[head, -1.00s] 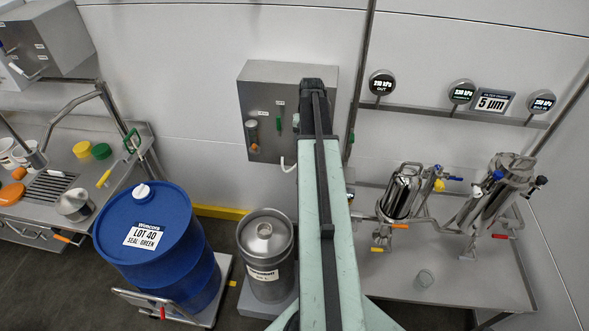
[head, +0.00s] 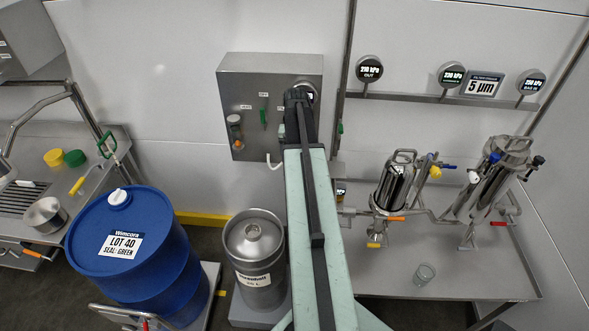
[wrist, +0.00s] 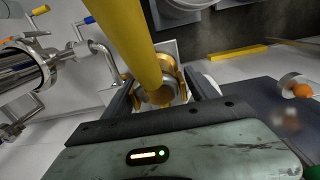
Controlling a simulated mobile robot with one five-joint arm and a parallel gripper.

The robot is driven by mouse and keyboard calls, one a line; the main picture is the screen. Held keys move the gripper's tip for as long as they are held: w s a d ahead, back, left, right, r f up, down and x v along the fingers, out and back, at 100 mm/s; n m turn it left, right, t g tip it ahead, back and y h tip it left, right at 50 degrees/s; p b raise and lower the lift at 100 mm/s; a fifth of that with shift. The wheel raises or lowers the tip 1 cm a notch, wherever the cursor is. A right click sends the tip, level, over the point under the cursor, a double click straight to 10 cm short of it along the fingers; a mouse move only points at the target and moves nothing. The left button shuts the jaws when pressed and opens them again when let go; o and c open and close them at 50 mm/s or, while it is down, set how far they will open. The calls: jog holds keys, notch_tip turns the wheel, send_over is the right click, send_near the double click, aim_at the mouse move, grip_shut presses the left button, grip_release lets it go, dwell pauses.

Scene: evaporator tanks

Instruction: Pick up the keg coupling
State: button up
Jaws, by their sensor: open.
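In the wrist view a brass-coloured coupling with a thick yellow handle (wrist: 135,45) lies between the two dark fingers of my gripper (wrist: 161,92); I take it to be the keg coupling. Its handle crosses the upper middle of the picture, and its ringed brass body is at the lower end. My gripper is open, with a finger on either side of the body. I cannot tell whether either finger touches it. In the head view my arm hides the gripper and the coupling. The steel keg (head: 254,262) stands left of my arm.
A grey control box (head: 262,75) is on the wall behind my arm. A blue drum (head: 135,245) stands on a trolley at left. Steel filter housings (head: 492,180) stand on the right bench, with a clear cup (head: 424,275). A sink counter (head: 75,215) is at far left.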

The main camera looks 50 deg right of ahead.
jog(key=shift+f, duration=0.3)
jog(key=shift+c, duration=0.4)
grip_shut()
jog(key=shift+r+p, duration=0.3)
jog(key=shift+p, duration=0.15)
jog(key=r+p, duration=0.1)
jog(key=a+r+p, duration=0.1)
jog(key=r+p, duration=0.1)
jog(key=shift+r, duration=0.2)
jog(key=w+a+r+p, duration=0.1)
jog(key=a, duration=1.4)
jog(key=shift+w, duration=0.15)
